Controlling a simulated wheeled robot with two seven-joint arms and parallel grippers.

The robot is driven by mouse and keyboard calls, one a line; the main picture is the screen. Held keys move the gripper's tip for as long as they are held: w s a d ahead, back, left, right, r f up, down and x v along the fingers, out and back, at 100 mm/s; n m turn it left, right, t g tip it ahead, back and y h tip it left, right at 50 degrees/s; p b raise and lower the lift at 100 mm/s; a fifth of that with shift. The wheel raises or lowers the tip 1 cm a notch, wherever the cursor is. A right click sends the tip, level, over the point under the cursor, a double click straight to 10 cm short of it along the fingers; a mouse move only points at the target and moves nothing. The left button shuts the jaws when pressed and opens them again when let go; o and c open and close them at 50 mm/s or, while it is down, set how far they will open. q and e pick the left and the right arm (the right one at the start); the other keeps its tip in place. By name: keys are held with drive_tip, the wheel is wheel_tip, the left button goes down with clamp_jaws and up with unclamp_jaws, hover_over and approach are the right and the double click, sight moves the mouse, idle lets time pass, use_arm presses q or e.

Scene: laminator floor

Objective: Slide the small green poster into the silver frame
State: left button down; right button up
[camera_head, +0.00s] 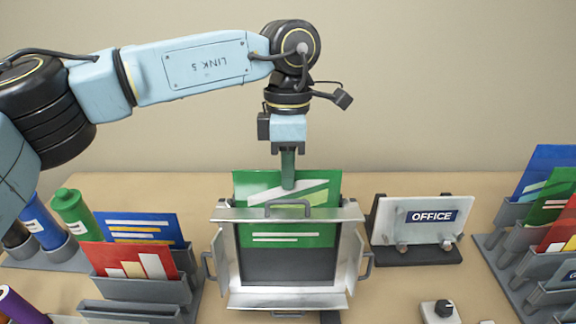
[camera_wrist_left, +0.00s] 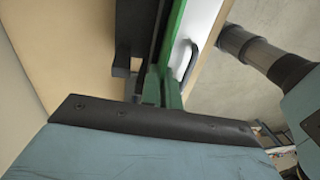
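The green poster (camera_head: 260,184) with white stripes stands upright in the silver frame (camera_head: 230,214). Its upper part sticks out above the frame's top bar, and its lower part shows through the frame's opening, above a dark backing. My left gripper (camera_head: 288,180) points down from above, its green fingers at the poster's upper middle. The fingers look closed together on the poster. In the left wrist view the fingers (camera_wrist_left: 168,88) meet the green poster edge (camera_wrist_left: 172,35), beside a white surface with a dark handle. My right gripper is in neither view.
An OFFICE sign (camera_head: 432,215) on a dark stand is right of the frame. A grey rack (camera_head: 150,290) with red and blue posters is at left, near coloured tubes (camera_head: 75,212). Another poster rack (camera_head: 510,262) is at far right. A knob box (camera_head: 440,312) sits in front.

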use_arm(q)
drive_tip(key=shift+s+f+b, duration=0.1)
drive_tip(key=shift+f+b, duration=0.2)
drive_tip(key=shift+f, duration=0.3)
